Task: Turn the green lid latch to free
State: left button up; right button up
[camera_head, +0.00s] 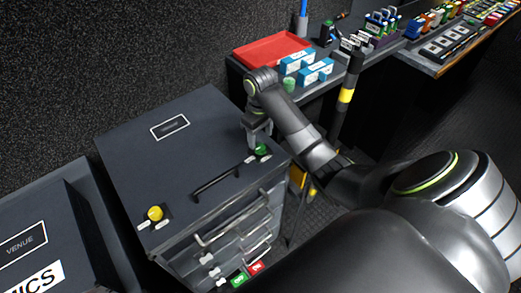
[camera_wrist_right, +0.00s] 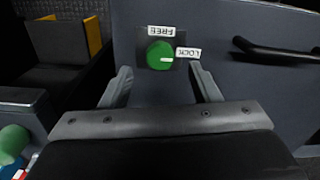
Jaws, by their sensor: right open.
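The green lid latch (camera_head: 262,149) is a round knob near the right corner of the dark case's lid (camera_head: 165,100). In the right wrist view the latch (camera_wrist_right: 159,54) sits on a dark plate, with a FREE label (camera_wrist_right: 161,31) and a LOCK label (camera_wrist_right: 188,52) beside it. Its white mark points towards LOCK. My right gripper (camera_head: 258,138) is above the latch, pointing down. In the wrist view its fingers (camera_wrist_right: 160,72) are open, one on each side of the latch, with nothing between them. My left gripper is out of view.
A yellow knob (camera_head: 155,213) sits at the lid's near left corner, and a black handle (camera_head: 216,184) lies between the knobs. Drawers with handles (camera_head: 228,225) are on the case front. A bench behind holds a red tray (camera_head: 270,50) and blue-and-white boxes (camera_head: 315,72).

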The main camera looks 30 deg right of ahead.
aim_at(261, 147)
notch_tip(261, 147, down, 2)
jog(key=shift+b, duration=0.4)
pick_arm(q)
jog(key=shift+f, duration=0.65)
pick_arm(e)
jog(key=shift+f, duration=1.25)
jog(key=c, duration=1)
pick_arm(q)
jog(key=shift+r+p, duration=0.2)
jog(key=shift+p, duration=0.2)
